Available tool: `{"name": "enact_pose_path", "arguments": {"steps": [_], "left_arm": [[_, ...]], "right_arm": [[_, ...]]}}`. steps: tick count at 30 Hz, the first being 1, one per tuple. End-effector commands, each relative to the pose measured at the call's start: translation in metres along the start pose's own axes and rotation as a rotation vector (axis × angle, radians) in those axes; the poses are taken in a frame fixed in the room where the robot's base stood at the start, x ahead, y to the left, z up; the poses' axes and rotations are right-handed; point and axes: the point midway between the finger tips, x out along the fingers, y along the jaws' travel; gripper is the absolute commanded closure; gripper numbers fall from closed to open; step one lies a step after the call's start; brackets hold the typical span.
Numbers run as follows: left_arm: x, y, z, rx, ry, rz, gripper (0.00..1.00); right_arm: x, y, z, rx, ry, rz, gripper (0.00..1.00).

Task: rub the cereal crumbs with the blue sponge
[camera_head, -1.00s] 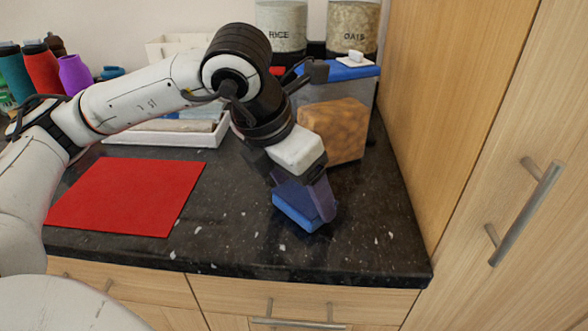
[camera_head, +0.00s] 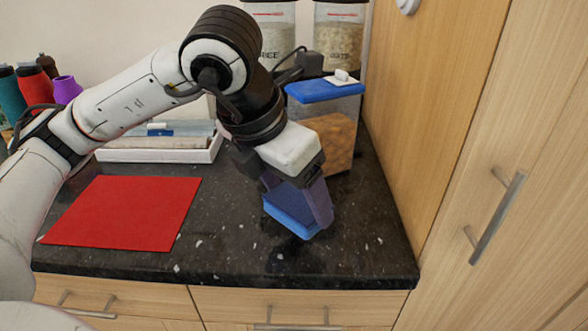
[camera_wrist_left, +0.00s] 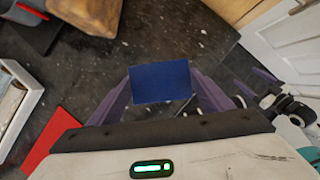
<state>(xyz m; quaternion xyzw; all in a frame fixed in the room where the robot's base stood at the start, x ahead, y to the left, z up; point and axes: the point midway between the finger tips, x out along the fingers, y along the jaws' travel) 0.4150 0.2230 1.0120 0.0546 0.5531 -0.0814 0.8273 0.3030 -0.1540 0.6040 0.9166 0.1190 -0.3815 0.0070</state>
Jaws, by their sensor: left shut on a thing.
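The blue sponge (camera_head: 290,214) is held low over the dark speckled counter, tilted in the head view. It also shows as a dark blue rectangle in the left wrist view (camera_wrist_left: 161,82). My left gripper (camera_head: 302,204) is shut on it, with a purple finger on either side. The sponge's lower edge is at or just above the counter; I cannot tell whether it touches. Small pale specks (camera_head: 198,243) lie around it and towards the front edge. I cannot tell cereal crumbs from flecks in the stone. The area under the sponge is hidden.
A red mat (camera_head: 125,212) lies left of the sponge. A white tray (camera_head: 160,154) is behind it. A clear bin with a blue lid (camera_head: 325,91) stands close behind the gripper. A wooden cabinet side (camera_head: 425,100) bounds the right.

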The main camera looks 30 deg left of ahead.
Motion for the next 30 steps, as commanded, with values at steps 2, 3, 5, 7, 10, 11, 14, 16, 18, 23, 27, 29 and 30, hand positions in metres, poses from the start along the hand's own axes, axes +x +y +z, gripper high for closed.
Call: {"name": "enact_pose_path", "arguments": {"steps": [2, 3, 5, 7, 10, 11, 14, 16, 18, 23, 27, 29, 30], "left_arm": [[-0.01, 0.0, 0.005, 0.001, -0.001, 0.0, 0.48], [-0.013, 0.0, 0.006, 0.001, -0.001, 0.0, 0.48], [-0.018, -0.001, 0.008, 0.002, -0.001, 0.0, 0.48], [-0.022, -0.001, 0.01, 0.002, -0.001, -0.001, 0.48], [-0.025, -0.001, 0.011, 0.002, -0.001, -0.001, 0.48], [-0.025, -0.001, 0.011, 0.002, -0.001, -0.001, 0.48], [-0.025, -0.001, 0.011, 0.002, -0.001, -0.001, 0.48], [-0.024, -0.001, 0.011, 0.002, -0.001, -0.001, 0.48], [-0.024, -0.001, 0.011, 0.002, -0.001, -0.001, 0.48], [-0.024, -0.001, 0.011, 0.002, -0.001, -0.001, 0.48], [-0.024, -0.001, 0.011, 0.002, -0.001, -0.001, 0.48], [-0.024, -0.001, 0.01, 0.004, -0.001, -0.002, 0.48], [-0.024, 0.0, 0.01, 0.007, 0.0, -0.003, 0.48]], "right_arm": [[-0.005, 0.001, -0.004, 0.002, -0.001, 0.002, 0.22], [-0.006, 0.002, -0.005, 0.003, -0.001, 0.003, 0.22], [-0.008, 0.003, -0.006, 0.004, -0.002, 0.005, 0.22], [-0.009, 0.004, -0.005, 0.005, -0.005, 0.008, 0.22], [-0.009, 0.006, -0.003, 0.005, -0.008, 0.011, 0.22], [-0.009, 0.007, -0.003, 0.005, -0.008, 0.012, 0.22], [-0.009, 0.008, -0.003, 0.005, -0.006, 0.014, 0.22], [-0.009, 0.008, -0.003, 0.005, -0.006, 0.014, 0.22], [-0.009, 0.007, -0.003, 0.005, -0.006, 0.013, 0.22], [-0.009, 0.007, -0.003, 0.005, -0.006, 0.013, 0.22], [-0.009, 0.006, -0.003, 0.005, -0.007, 0.01, 0.22], [-0.009, 0.005, -0.004, 0.004, -0.005, 0.01, 0.22], [-0.009, 0.005, -0.006, 0.004, -0.002, 0.01, 0.22]]}}
